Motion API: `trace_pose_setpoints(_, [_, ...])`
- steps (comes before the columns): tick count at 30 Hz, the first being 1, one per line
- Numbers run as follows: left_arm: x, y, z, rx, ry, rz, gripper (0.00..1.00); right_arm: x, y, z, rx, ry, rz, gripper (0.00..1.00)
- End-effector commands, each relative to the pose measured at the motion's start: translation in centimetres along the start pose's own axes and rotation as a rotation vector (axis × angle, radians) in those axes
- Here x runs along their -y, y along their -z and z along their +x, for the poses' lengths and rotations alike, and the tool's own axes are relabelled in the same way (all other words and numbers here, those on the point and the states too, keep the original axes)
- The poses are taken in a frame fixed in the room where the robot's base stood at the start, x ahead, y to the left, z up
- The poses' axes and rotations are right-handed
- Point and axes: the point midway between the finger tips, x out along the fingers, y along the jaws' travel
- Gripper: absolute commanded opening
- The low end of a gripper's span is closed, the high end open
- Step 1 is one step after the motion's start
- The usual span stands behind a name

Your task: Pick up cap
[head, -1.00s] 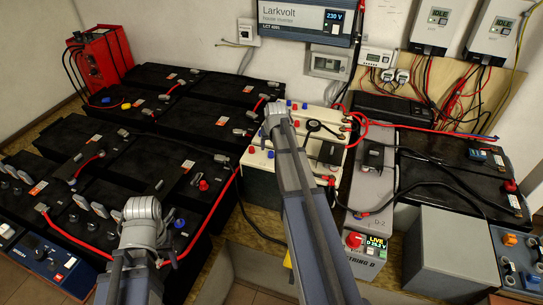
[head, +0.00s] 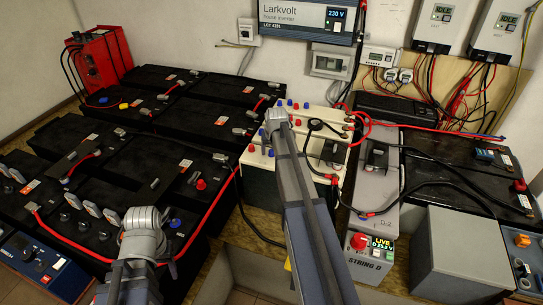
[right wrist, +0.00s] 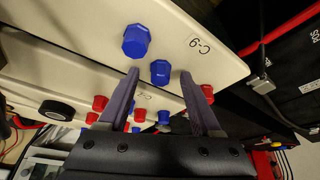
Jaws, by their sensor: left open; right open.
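Several blue and red caps sit on cream batteries. In the right wrist view, one blue cap (right wrist: 160,71) lies in line with the gap between the fingertips of my right gripper (right wrist: 160,76), which is open and empty. I cannot tell how far apart they are in depth. A larger blue cap (right wrist: 136,41) is just left of the fingers. Red caps (right wrist: 100,103) sit farther along. In the head view my right arm's end (head: 277,120) is over the cream battery (head: 258,180) and hides part of its top. My left gripper (head: 145,222) is over the black batteries, its fingers hidden.
Black batteries (head: 135,165) with red cables fill the left. A grey unit with a lit display (head: 382,243) and a grey box (head: 462,252) stand right. A black cable (head: 350,205) loops beside my right arm. A wall inverter (head: 310,16) hangs behind.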

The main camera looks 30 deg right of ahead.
Motion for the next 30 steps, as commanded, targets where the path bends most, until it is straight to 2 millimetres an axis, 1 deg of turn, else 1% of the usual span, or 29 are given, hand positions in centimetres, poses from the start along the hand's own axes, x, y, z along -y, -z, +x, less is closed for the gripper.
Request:
trace_pose_setpoints(2, [0.01,-0.01,-0.07,0.0,0.0,0.0,0.58,0.01,0.01,-0.08,0.0,0.0,0.0,0.64])
trace_pose_setpoints(19, [0.01,-0.01,-0.07,0.0,0.0,0.0,0.58,0.01,0.01,-0.07,0.0,0.0,0.0,0.0])
trace_pose_setpoints(30, [0.01,0.0,-0.07,0.0,0.0,0.0,0.58,0.01,0.01,-0.07,0.0,0.0,0.0,0.0])
